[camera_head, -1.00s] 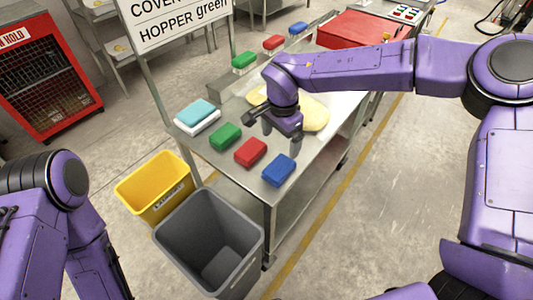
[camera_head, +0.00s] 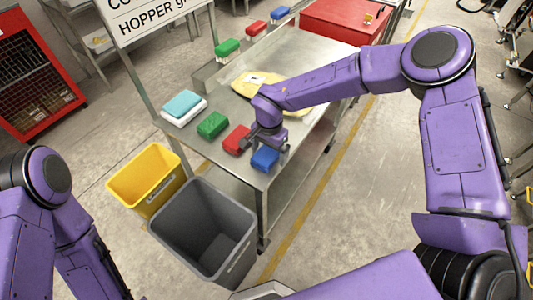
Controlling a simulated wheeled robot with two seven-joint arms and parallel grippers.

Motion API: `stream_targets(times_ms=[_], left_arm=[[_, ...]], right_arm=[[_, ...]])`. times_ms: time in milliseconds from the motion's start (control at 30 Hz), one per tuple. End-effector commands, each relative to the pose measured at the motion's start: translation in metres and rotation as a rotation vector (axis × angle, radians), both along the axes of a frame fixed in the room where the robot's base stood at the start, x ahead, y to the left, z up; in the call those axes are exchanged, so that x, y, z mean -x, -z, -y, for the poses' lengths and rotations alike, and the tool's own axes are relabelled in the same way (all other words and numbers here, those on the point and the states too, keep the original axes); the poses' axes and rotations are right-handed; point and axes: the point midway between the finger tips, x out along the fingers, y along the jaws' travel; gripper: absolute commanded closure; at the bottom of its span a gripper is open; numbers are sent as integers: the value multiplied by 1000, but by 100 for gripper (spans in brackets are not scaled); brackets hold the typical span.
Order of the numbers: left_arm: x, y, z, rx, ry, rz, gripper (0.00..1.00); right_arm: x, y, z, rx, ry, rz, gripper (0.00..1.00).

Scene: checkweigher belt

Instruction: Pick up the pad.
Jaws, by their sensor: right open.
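Three block-like pads lie in a row on the near end of the steel table (camera_head: 300,60): a green pad (camera_head: 212,125), a red pad (camera_head: 237,140) and a blue pad (camera_head: 265,159). My right gripper (camera_head: 264,147) is open and points down close over the red and blue pads. It partly covers the red pad's right end and the blue pad's far edge. I cannot tell whether it touches either. My left arm shows at the left edge, but its gripper is out of view.
Teal and white folded cloths (camera_head: 183,106) lie at the table's left edge. A yellow cloth (camera_head: 293,100) lies behind my right gripper. More green, red and blue blocks (camera_head: 255,27) stand along the far left side. A yellow bin (camera_head: 147,178) and a grey bin (camera_head: 177,237) stand below the near end.

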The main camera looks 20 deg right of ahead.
Motion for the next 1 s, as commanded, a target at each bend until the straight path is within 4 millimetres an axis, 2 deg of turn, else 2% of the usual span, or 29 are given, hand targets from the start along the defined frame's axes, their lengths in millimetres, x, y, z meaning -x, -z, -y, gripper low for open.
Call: stream_targets(times_ms=[100,267,300,667,833,1000], left_arm=[[0,0,0,0,0,0,100],[0,0,0,0,0,0,100],[0,0,0,0,0,0,100],[0,1,0,0,0,0,100],[0,4,0,0,0,0,100],[0,13,0,0,0,0,100]], right_arm=[[0,0,-1,0,-1,0,2],[0,0,-1,0,-2,0,54],[0,0,-1,0,-2,0,59],[-1,-6,-1,-1,-2,1,59],[-1,-33,-1,-2,-1,3,59],[31,-69,-9,-3,-4,3,59]])
